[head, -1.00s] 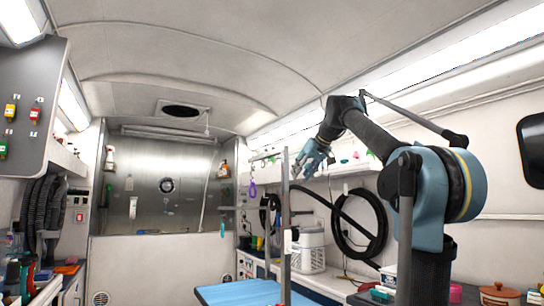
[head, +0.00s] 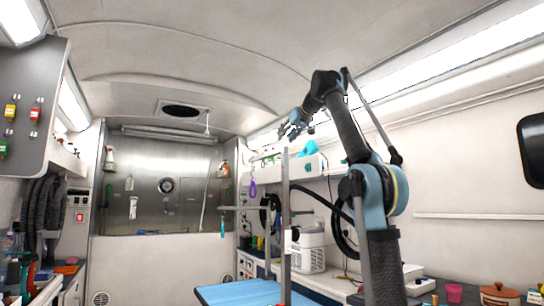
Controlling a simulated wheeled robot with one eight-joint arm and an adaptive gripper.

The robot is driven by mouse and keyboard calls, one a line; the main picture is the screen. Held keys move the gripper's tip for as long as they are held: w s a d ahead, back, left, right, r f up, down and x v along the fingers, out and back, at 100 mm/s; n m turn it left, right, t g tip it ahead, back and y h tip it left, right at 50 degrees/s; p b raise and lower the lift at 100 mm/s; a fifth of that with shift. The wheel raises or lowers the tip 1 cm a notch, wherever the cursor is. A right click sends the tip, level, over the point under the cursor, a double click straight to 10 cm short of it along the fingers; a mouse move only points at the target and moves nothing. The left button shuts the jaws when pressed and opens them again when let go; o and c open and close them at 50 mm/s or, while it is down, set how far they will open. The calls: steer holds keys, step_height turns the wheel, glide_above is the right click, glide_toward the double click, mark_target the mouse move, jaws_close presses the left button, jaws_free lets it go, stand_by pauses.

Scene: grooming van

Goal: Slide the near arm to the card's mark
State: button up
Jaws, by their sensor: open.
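The grooming table has a blue top (head: 240,293) at the bottom centre of the head view. A grey upright post (head: 286,215) rises at its near side. A thin horizontal bar (head: 250,208) meets the post at mid-height, and a purple loop (head: 252,188) hangs near the top. A small white piece (head: 291,236) sits on the post lower down; I cannot tell whether it is the card or a clamp, and no mark is readable. My gripper (head: 286,131) is open and empty, raised near the post's top, with no visible contact.
A white crate (head: 312,252) stands on the right-hand counter, with a black coiled hose partly behind my arm. Small jars and a terracotta pot (head: 498,293) stand at the lower right. A wall cabinet (head: 30,105) hangs at the left. The space above the table is mostly clear.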

mark_target(273, 151)
steer(key=x, duration=1.3)
steer(key=shift+w+a+f, duration=0.1)
steer(key=shift+w+a, duration=0.15)
steer(key=shift+c, duration=0.6)
jaws_close()
